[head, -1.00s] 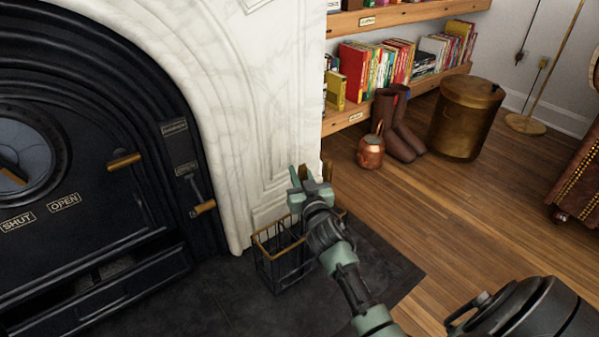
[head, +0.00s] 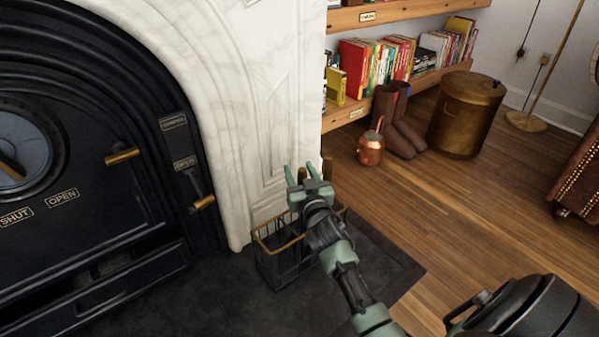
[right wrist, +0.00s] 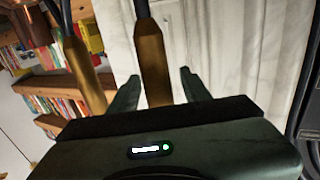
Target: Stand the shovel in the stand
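My right gripper (head: 302,182) is open above the far edge of a black wire stand with a gold rim (head: 262,246), which is on the dark hearth. In the right wrist view, a brass-brown handle with a dark shaft (right wrist: 152,62) lies between the open fingers (right wrist: 160,90), with gaps on both sides. A second similar handle (right wrist: 88,78) is outside the fingers, to the left. In the head view one brown handle (head: 327,166) shows just right of the gripper. The tool heads are hidden, so I cannot tell which handle is the shovel's. My left gripper is out of view.
The white marble surround (head: 283,100) is close behind the gripper. The black stove (head: 90,240) is on the left. A copper pot (head: 371,150), brown boots (head: 400,130) and a brass bin (head: 465,115) stand beyond.

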